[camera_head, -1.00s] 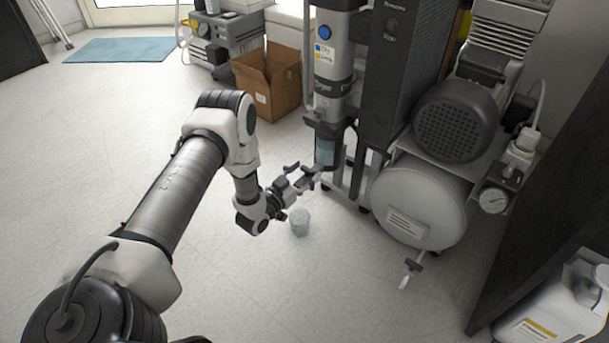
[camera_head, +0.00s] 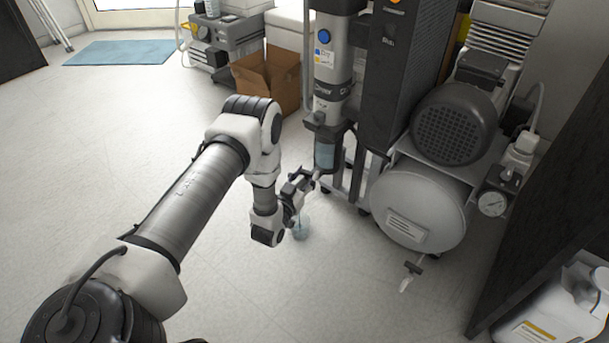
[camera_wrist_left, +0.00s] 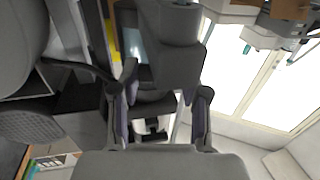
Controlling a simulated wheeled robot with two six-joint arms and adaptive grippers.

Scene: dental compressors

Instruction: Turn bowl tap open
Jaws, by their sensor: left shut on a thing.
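The clear bluish bowl (camera_head: 325,156) sits at the bottom of the tall grey filter unit (camera_head: 330,62). My left gripper (camera_head: 314,178) is at the underside of this bowl, its fingers pointing up and right. In the left wrist view, my left gripper (camera_wrist_left: 164,103) has a finger on each side of a dark part under the bowl, and it is shut on that part, which I take to be the bowl tap. The tap is mostly hidden by the fingers in the head view, so its turn angle cannot be told. My right gripper is not in view.
A small clear cup (camera_head: 301,229) stands on the floor just below my left gripper. A white tank (camera_head: 418,205) with a drain valve (camera_head: 413,268) stands to the right. A cardboard box (camera_head: 268,82) is behind. The floor at left is clear.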

